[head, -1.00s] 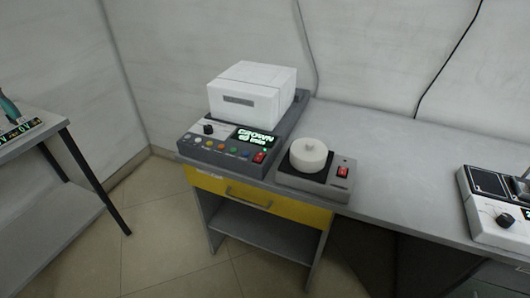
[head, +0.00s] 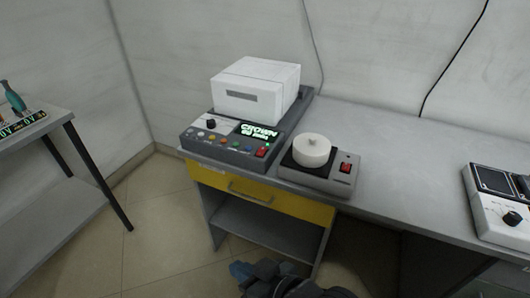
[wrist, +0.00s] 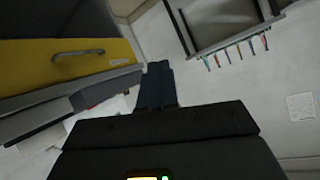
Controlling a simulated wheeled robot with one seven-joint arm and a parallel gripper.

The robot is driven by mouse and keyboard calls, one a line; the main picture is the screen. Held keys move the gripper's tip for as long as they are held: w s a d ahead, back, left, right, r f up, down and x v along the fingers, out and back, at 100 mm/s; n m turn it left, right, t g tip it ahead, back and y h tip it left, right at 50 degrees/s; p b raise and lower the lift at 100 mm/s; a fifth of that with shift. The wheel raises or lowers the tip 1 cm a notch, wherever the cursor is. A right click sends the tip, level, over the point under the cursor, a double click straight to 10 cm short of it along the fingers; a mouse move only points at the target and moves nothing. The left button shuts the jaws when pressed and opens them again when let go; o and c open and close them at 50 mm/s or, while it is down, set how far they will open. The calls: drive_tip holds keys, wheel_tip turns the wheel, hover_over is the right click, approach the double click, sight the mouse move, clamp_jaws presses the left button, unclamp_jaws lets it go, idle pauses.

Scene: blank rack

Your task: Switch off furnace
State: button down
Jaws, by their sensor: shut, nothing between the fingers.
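The furnace (head: 257,90) stands on the grey bench, a white box on a dark grey base. Its front panel (head: 217,149) has a black knob, a row of coloured buttons, a lit green display (head: 258,131) and a red switch (head: 262,152) at the right end. My gripper (head: 240,268) shows at the bottom of the head view, low in front of the yellow drawer and well apart from the furnace. In the wrist view my gripper (wrist: 157,72) is shut and empty, pointing past the yellow drawer (wrist: 75,62).
A small device (head: 321,172) with a white round top and its own red switch stands right of the furnace. Another device (head: 500,210) is at the far right. The bench (head: 410,160) between them is clear. A side table (head: 45,122) stands at left.

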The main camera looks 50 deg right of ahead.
drive_tip(key=w+d+r+n+g+y+b, duration=0.15)
drive_tip(key=w+d, duration=0.25)
drive_tip(key=w, duration=0.6)
drive_tip(key=w+d+r+n+g+y+b, duration=0.1)
drive_tip(key=w+d+r+n+g, duration=0.15)
drive_tip(key=w+d, duration=0.45)
drive_tip(key=w+d+r+n+g+h, duration=0.1)
drive_tip(key=d+r+g, duration=0.1)
drive_tip(key=d+r, duration=0.4)
drive_tip(key=w+d+r+n+g+h+b, duration=0.1)
drive_tip(key=d+r+g+h, duration=0.1)
drive_tip(key=d+r, duration=0.5)
drive_tip(key=d, duration=0.5)
drive_tip(key=shift+w+d+r+n+g+b, duration=0.2)
drive_tip(key=shift+d+n+g+b, duration=0.1)
drive_tip(key=shift+d+g, duration=0.1)
drive_tip(key=b, duration=0.1)
hover_over(262, 149)
drive_tip(key=s, duration=0.1)
wheel_tip(262, 149, down, 12)
drive_tip(key=shift+d+r, duration=0.1)
drive_tip(key=shift+d, duration=0.05)
drive_tip(key=shift+f, duration=0.9)
